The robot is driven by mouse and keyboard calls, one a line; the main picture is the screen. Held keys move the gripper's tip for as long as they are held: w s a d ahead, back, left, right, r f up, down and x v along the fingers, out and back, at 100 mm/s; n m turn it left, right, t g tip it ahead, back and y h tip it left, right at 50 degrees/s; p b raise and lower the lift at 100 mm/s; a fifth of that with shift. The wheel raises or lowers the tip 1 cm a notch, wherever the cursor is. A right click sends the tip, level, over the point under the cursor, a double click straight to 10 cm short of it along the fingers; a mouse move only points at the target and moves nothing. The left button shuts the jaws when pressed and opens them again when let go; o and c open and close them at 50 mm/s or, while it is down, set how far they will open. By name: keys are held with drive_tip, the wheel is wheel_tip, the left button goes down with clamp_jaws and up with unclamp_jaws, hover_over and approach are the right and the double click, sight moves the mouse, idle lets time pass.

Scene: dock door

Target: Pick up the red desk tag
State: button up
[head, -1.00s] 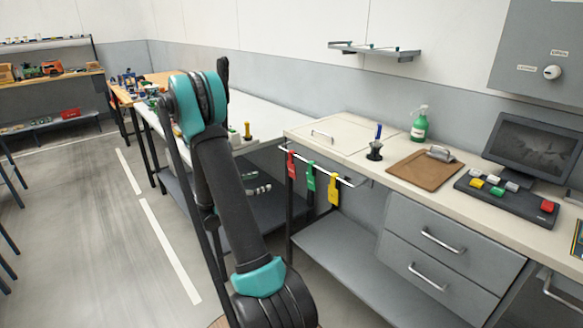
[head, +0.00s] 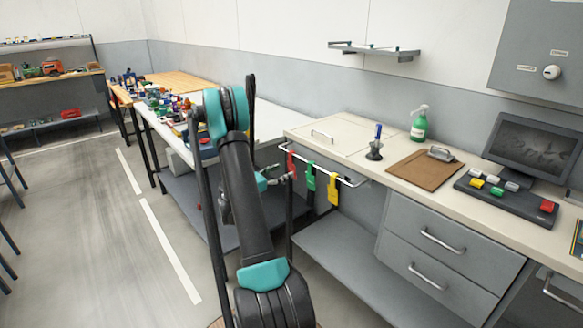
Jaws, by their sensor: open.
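The red desk tag (head: 290,160) hangs at the left end of a metal rail on the desk's front edge. A green tag (head: 310,177) and a yellow tag (head: 333,189) hang to its right on the same rail. My gripper (head: 288,177) is at the red tag's lower part, reaching in from the left, with its fingers small in view. It is open. Whether the tag lies between the fingers or only beside them, I cannot tell. The gripper covers part of the tag.
The desk (head: 340,137) holds a pen holder (head: 375,150), a clipboard (head: 425,168), a green spray bottle (head: 419,125), a monitor (head: 530,147) and a button panel (head: 505,195). Drawers (head: 440,250) and a lower shelf (head: 345,258) are below. A cluttered white table (head: 270,118) stands behind my arm.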

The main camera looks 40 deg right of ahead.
sight(291, 168)
drive_tip(key=shift+w+d+f, duration=0.1)
drive_tip(key=shift+w+d, duration=0.1)
drive_tip(key=shift+d, duration=1.3)
drive_tip(key=shift+w+d, duration=0.15)
drive_tip(key=shift+d, duration=1.35)
drive_tip(key=c, duration=0.9)
